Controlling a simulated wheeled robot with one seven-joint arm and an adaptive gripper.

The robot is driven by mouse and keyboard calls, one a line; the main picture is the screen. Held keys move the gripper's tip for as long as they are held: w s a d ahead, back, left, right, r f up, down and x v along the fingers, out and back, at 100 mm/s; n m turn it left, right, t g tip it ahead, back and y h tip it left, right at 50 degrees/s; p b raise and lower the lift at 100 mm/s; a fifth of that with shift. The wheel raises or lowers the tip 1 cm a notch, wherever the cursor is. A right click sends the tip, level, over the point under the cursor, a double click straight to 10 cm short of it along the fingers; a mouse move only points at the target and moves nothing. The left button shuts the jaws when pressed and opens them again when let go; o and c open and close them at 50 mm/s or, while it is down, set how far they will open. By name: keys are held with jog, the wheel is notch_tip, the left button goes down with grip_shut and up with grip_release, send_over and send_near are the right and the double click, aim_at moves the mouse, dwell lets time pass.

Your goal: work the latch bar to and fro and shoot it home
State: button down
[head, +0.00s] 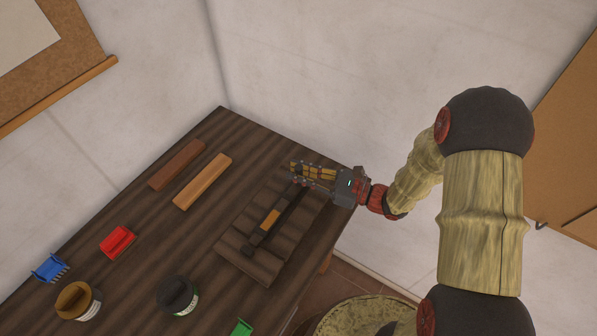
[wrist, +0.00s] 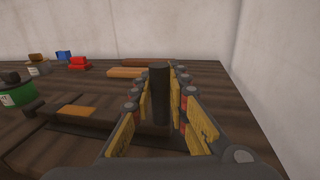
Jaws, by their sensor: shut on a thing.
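The latch bar (head: 285,206) is a long dark bar lying along a slatted dark wooden base (head: 232,243) on the table. An orange-brown block (head: 270,219) sits on the bar near its middle, and shows at the left in the wrist view (wrist: 76,111). My gripper (head: 298,171) is at the bar's far right end. In the wrist view, a dark upright handle (wrist: 159,92) stands between the yellow-padded fingers of my gripper (wrist: 163,110), which is shut on it. The handle's foot is partly hidden by the fingers.
Brown (head: 177,165) and orange (head: 202,181) wooden blocks lie behind the base. White walls rise behind the table.

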aim_at(295, 192)
jog(key=s+a+p, duration=0.1)
jog(key=s+a, duration=0.1)
jog(key=shift+s+a, duration=0.1)
jog(key=shift+s, duration=0.3)
jog(key=shift+w, duration=0.1)
jog(key=c, duration=1.7)
grip_release()
jog(key=shift+s+d, duration=0.2)
jog(key=shift+d, duration=0.2)
jog(key=v, duration=1.1)
jog(key=shift+d, duration=0.1)
jog(key=shift+s, duration=0.1)
